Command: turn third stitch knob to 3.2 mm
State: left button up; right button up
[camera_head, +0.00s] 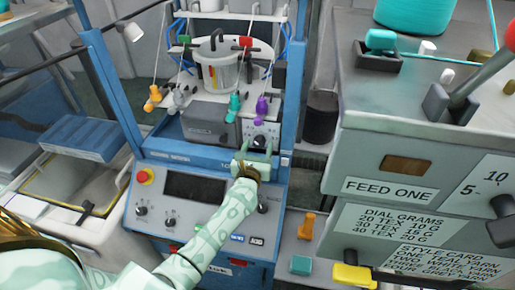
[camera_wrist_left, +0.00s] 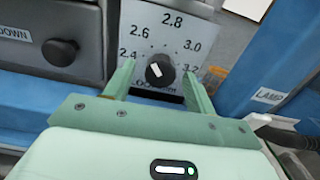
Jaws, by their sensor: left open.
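The stitch knob (camera_wrist_left: 160,71) is a small black knob with a white mark on a pale dial plate (camera_wrist_left: 143,18) in the left wrist view. The plate reads 2.4, 2.6, 2.8, 3.0 and 3.2, with 3.2 at the lower right. The white mark slants up to the left; which number it indicates is hard to tell. My left gripper (camera_head: 254,154) is open, its pale green fingers on either side of the knob with gaps between. In the head view, the knob (camera_head: 259,142) shows just beyond the fingers. My right gripper is not in view.
A blue machine frame (camera_head: 110,85) surrounds the dial. Left of it is a grey box with another black knob (camera_wrist_left: 60,52). A control panel (camera_head: 196,187) with a red button lies below. A grey feed cabinet (camera_head: 400,120) stands at the right.

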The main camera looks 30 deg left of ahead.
pick_arm(q)
jog(key=shift+c, duration=0.5)
jog(key=c, duration=0.9)
jog(key=shift+o, duration=0.2)
